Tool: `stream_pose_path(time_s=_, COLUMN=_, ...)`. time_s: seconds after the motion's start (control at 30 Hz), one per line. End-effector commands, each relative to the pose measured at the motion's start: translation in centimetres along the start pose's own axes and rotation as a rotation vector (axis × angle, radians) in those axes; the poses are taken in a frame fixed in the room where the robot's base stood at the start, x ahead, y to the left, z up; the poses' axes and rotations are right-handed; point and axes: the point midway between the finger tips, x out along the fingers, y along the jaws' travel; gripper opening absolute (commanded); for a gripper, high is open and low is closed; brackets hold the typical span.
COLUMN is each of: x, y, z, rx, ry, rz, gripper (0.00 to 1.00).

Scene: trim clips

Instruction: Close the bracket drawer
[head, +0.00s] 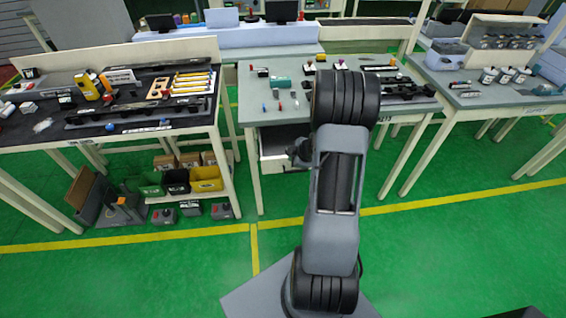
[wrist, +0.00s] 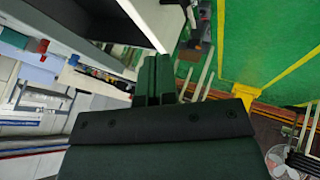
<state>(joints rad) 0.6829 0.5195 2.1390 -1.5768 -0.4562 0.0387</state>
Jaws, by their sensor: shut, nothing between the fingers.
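The bracket drawer (head: 272,164) hangs under the front of the middle workbench, its pale front low beside the left bench leg. A dark gap shows above it, so it seems to stand open; how far I cannot tell. My gripper (head: 297,152) is at the drawer's right side in the head view, partly hidden by my arm. In the wrist view my gripper (wrist: 155,75) has its two dark green fingers together, with nothing between them. A pale panel (wrist: 152,22), apparently the drawer, lies just beyond the fingertips. Whether they touch it I cannot tell.
The middle workbench (head: 290,112) carries small parts and a teal box. A left bench (head: 120,115) has bins (head: 207,178) on its lower shelf. A right bench (head: 470,98) stands beyond my arm. The green floor (head: 170,270) in front is clear.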

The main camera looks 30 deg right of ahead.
Motion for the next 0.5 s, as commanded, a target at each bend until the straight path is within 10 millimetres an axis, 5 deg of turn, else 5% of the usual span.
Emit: stream_pose_path(time_s=0.5, x=7.3, y=-1.4, z=0.2, rx=-0.022, ry=0.039, rz=-0.043, gripper=0.00)
